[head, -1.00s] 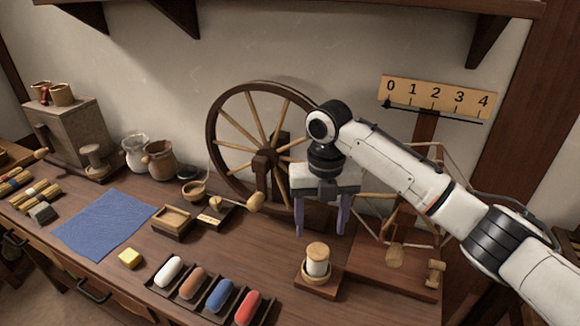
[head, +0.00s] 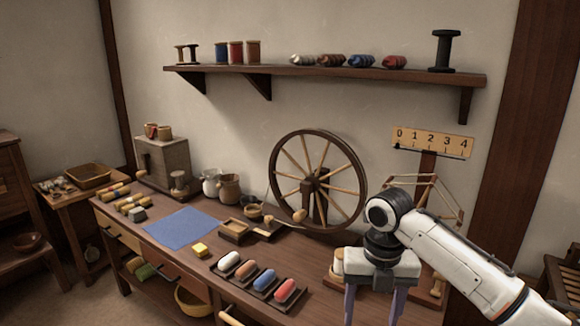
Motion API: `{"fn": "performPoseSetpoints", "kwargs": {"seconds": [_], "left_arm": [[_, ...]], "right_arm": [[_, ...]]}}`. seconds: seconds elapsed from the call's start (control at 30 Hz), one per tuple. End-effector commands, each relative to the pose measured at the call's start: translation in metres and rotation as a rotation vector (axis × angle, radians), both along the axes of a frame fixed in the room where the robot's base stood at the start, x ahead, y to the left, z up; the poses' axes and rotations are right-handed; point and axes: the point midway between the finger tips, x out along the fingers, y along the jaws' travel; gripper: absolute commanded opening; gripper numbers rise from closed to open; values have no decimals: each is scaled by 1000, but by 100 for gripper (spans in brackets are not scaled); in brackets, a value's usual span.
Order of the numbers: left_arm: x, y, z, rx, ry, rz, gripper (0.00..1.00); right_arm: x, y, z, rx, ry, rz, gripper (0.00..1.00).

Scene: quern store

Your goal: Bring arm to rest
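My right arm comes in from the right in the head view. Its gripper (head: 374,305) points down over the right front part of the workbench (head: 160,262), with two purple fingers standing apart and nothing seen between them. The fingertips are close to the bottom edge of the picture. The gripper partly hides a wooden stand with a pale spool (head: 337,262) behind it. My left gripper is not in view.
A spinning wheel (head: 318,180) stands behind the arm. A tray of coloured rolls (head: 262,298), a blue cloth (head: 186,228) and a yellow block (head: 200,250) lie to the left. A wall shelf (head: 330,74) holds spools. A skein winder (head: 440,200) stands close behind the arm.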

Motion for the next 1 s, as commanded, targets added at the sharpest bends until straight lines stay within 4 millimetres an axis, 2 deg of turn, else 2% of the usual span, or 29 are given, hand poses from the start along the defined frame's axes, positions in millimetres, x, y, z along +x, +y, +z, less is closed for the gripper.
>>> {"fn": "performPoseSetpoints", "kwargs": {"seconds": [0.03,0.17,0.37,0.57,0.67,0.8,0.9,1.0], "left_arm": [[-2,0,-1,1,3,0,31],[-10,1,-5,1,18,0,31],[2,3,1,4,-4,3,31],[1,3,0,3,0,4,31],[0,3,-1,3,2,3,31],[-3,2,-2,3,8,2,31],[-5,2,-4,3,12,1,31],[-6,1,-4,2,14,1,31]], "right_arm": [[-3,6,-13,18,-3,-33,60],[-8,21,-39,65,-21,-132,60],[-19,44,-80,151,-40,-311,60],[-40,73,-129,275,-43,-572,60],[-58,89,-160,368,-33,-782,60],[-89,104,-199,519,1,-1153,60],[-112,104,-219,621,33,-1429,60],[-138,95,-236,716,66,-1703,60]]}}
